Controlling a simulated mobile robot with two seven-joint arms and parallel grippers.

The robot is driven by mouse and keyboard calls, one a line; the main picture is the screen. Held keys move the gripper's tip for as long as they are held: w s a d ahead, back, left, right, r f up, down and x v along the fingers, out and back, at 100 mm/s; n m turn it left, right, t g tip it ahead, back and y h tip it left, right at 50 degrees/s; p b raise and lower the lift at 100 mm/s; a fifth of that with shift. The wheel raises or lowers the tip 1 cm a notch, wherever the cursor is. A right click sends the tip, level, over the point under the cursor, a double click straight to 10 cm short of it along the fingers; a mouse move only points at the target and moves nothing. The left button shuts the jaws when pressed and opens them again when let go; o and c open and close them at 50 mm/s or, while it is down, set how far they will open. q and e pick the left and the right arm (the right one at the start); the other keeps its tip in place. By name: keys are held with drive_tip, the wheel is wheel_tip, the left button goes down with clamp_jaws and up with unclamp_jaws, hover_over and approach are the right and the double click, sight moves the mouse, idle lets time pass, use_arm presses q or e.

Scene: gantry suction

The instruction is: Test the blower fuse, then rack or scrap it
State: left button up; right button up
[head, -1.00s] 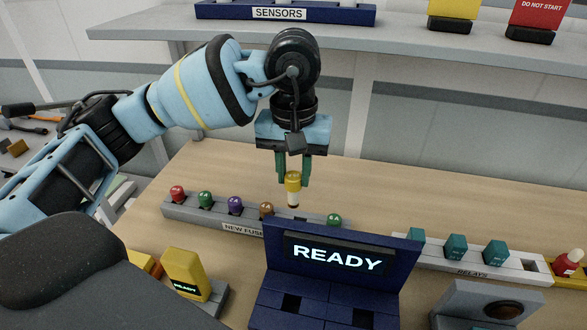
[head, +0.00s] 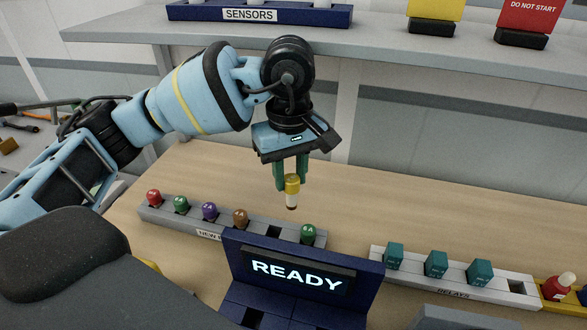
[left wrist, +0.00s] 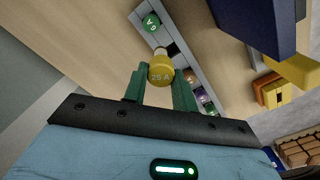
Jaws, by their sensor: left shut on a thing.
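My left gripper (head: 290,185) is shut on a yellow-capped fuse (head: 292,184) and holds it upright above the table, just behind the new-fuse rack. In the left wrist view the fuse's cap (left wrist: 161,74) reads 25 A, between the green fingers. The new-fuse rack (head: 181,223) holds red, green, purple, brown and green fuses, with a gap between the brown and the right green one. The dark blue tester (head: 258,248) stands in front, its screen (head: 297,275) reading READY. Its lower part is cut off by the frame. My right gripper does not show.
A white relay rack (head: 455,277) with teal relays and an empty slot stands at the right. A shelf (head: 380,50) with a SENSORS rack (head: 300,15) overhangs the back. The table behind the racks is clear.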

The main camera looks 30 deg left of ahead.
use_arm(q)
drive_tip(key=shift+f+n, duration=0.1)
drive_tip(key=shift+n, duration=0.7)
drive_tip(key=shift+s+a+f+n, duration=0.1)
drive_tip(key=shift+a+n, duration=0.05)
drive_tip(key=shift+n, duration=0.45)
drive_tip(key=n, duration=0.4)
drive_tip(key=shift+s+a+f, duration=0.2)
drive_tip(key=shift+a+f, duration=0.05)
drive_tip(key=shift+a, duration=0.05)
drive_tip(key=n, duration=0.6)
drive_tip(key=s+a+f+n, duration=0.1)
drive_tip(key=n, duration=0.5)
drive_tip(key=a+f+n, duration=0.1)
drive_tip(key=n, duration=0.5)
drive_tip(key=shift+s+a+f+p, duration=0.2)
drive_tip(key=shift+s+p, duration=0.1)
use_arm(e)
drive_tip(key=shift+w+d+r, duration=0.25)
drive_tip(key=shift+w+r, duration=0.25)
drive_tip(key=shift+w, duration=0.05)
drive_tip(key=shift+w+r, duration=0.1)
